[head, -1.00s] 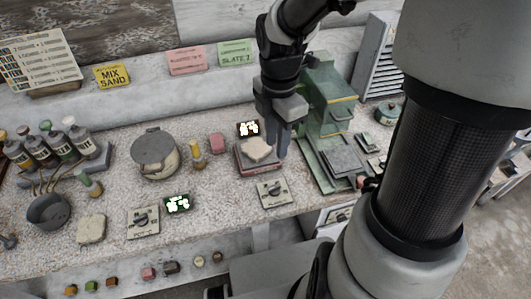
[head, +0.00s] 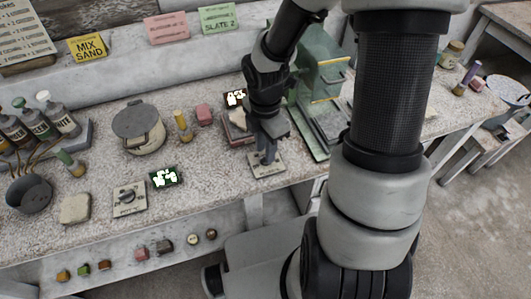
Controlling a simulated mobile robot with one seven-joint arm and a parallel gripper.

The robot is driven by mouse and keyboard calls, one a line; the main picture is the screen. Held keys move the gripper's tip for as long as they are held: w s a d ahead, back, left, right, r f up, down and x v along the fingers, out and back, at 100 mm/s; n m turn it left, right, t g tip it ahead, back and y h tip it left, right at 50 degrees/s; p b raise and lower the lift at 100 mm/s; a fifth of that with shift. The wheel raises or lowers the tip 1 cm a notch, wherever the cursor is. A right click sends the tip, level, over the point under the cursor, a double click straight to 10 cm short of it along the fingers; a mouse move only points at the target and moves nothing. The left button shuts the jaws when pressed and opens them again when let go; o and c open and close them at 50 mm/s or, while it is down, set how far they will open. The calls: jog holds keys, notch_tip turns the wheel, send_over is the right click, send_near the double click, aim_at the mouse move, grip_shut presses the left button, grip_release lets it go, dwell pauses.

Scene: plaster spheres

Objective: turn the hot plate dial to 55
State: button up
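My gripper (head: 266,158) points down over a pale dial plate (head: 279,169) at the front edge of the bench. Its fingers hide the knob of this dial, and I cannot tell whether they touch it or grip it. A second dial plate (head: 128,199) with a dark knob lies further left, beside a lit green display (head: 164,178). The labels on both are too small to read, so I cannot tell which is the hot plate dial. A small reddish device (head: 232,133) stands behind my gripper, partly hidden, with a lit display (head: 235,97) behind it.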

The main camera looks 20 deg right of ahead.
jog(key=shift+f, duration=0.7)
grip_shut()
